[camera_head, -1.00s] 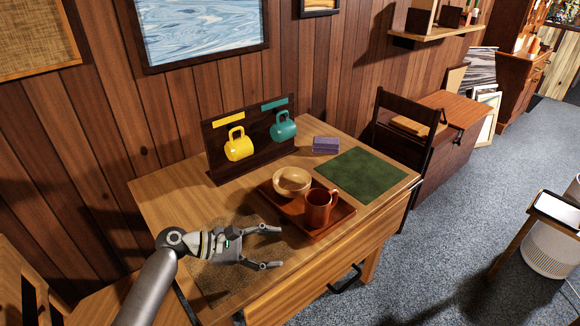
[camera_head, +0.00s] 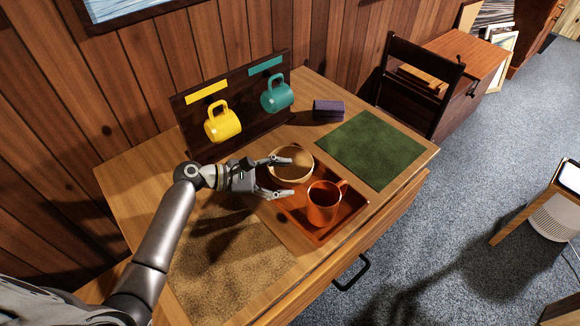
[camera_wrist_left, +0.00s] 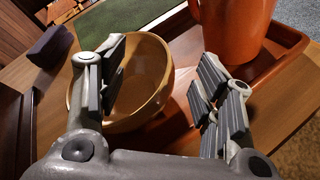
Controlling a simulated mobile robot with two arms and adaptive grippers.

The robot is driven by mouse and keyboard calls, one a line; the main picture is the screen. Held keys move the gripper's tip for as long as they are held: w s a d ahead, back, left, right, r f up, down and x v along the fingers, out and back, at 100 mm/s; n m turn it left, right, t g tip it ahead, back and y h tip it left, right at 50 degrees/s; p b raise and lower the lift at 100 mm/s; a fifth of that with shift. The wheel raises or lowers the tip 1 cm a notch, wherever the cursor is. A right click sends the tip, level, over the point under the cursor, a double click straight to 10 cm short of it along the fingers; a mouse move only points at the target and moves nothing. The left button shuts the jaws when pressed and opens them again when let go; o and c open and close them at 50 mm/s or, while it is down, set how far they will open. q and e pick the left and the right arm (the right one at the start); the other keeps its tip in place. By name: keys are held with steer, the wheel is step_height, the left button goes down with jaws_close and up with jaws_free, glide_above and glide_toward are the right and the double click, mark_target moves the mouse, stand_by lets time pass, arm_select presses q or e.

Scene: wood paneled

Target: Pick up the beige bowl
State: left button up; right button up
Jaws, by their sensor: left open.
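The beige bowl (camera_head: 291,165) sits in the back left part of the red-brown tray (camera_head: 318,237) on the wooden table. My left gripper (camera_head: 287,177) is open at the bowl's near left side, with its two fingers pointing right. In the left wrist view the bowl (camera_wrist_left: 150,85) shows between and beyond the open fingers (camera_wrist_left: 160,90). The left finger overlaps the bowl's rim in the picture; whether it touches cannot be told. The right finger is apart from the bowl, over the tray. My right gripper is not in view.
An orange mug (camera_head: 322,205) stands in the tray just right of the bowl. A rack (camera_head: 190,136) with a yellow mug (camera_head: 223,124) and a teal mug (camera_head: 277,95) stands behind. A purple block (camera_head: 328,109), green mat (camera_head: 370,148) and tan mat (camera_head: 225,265) lie on the table.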

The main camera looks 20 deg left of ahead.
mark_target(299, 177)
arm_select(q)
steer(key=x, duration=0.5)
steer(key=shift+w+d+f, duration=0.1)
steer(key=shift+w+d, duration=0.05)
steer(key=shift+w, duration=0.1)
steer(key=shift+w+d+f, duration=0.1)
steer(key=shift+d, duration=0.05)
steer(key=shift+c, duration=1.7)
steer(key=c, duration=0.9)
jaws_close()
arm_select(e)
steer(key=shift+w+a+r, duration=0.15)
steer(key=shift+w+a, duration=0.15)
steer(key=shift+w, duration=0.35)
